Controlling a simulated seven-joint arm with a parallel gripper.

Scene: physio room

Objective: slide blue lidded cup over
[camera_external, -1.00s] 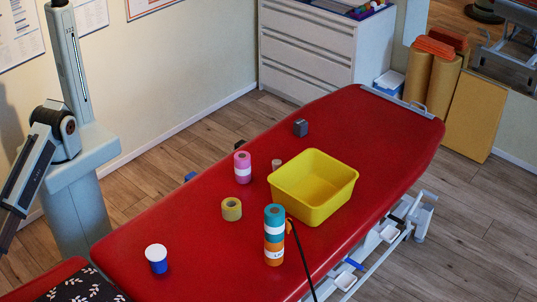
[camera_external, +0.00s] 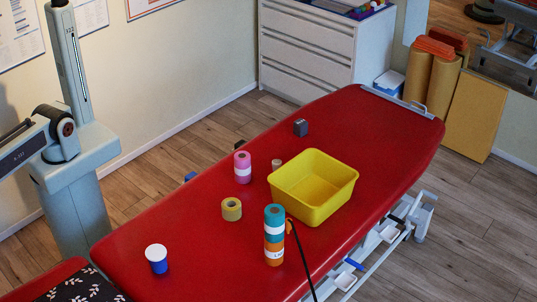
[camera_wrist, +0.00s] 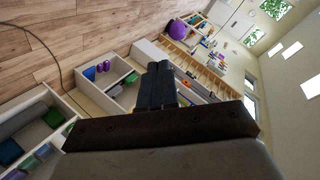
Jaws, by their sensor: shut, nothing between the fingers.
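The blue cup with a white lid (camera_external: 157,259) stands upright on the red treatment table (camera_external: 200,285), near its front left end. My gripper (camera_wrist: 161,72) shows in the wrist view with its two dark fingers together and nothing between them. It points out into the room, and neither the cup nor the table shows in that view. In the external view my arm is at the left edge, and the gripper itself is out of the picture.
On the table are a yellow bin (camera_external: 313,188), a teal and orange roll stack (camera_external: 274,235), a yellow tape roll (camera_external: 232,209), a pink roll (camera_external: 243,168) and a dark small box (camera_external: 301,128). A black cable hangs over the right edge. Bare table surrounds the cup.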

